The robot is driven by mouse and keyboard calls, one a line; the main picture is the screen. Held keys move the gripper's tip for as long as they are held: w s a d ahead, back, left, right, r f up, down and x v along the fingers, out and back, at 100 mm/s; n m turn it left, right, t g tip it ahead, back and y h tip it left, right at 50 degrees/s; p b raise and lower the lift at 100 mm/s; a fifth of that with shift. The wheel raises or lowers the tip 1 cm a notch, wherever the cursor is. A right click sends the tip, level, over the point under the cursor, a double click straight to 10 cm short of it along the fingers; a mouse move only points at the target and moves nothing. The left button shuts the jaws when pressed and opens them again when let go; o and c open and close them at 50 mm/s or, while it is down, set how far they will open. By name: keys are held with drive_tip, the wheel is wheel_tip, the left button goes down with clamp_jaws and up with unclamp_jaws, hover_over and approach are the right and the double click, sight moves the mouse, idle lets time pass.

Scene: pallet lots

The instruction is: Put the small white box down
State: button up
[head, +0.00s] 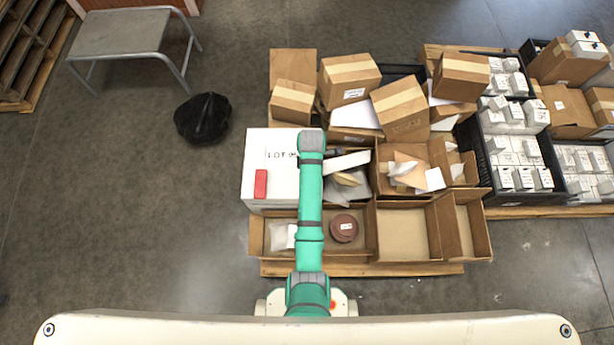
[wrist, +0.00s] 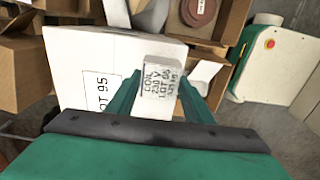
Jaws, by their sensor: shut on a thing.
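The small white box (wrist: 160,80) is between the two green fingers of my gripper (wrist: 160,98) in the wrist view. Its printed face reads COIL 230 V LOT 95. My gripper is shut on it. A large white box labelled LOT 95 (wrist: 75,60) lies beyond it in the wrist view, and it also shows in the head view (head: 259,150). In the head view my wrist hangs over the right edge of this large box and hides the small box. I cannot tell whether the small box touches anything below.
Open cartons stand to the right, one holding a brown reel (head: 344,228). Closed cartons (head: 349,78) are stacked behind.

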drive_tip(key=shift+w+a+f, duration=0.1)
drive_tip(key=shift+a+f, duration=0.25)
drive_tip(key=shift+f, duration=0.1)
drive_tip(key=shift+a+f, duration=0.15)
drive_tip(key=shift+f, duration=0.75)
drive_tip(key=shift+a+f, duration=0.1)
drive_tip(key=shift+f, duration=0.8)
drive_tip(key=shift+w+f, duration=0.1)
drive_tip(key=shift+w, duration=0.05)
drive_tip(key=o, duration=1.2)
drive_tip(key=shift+d, duration=0.1)
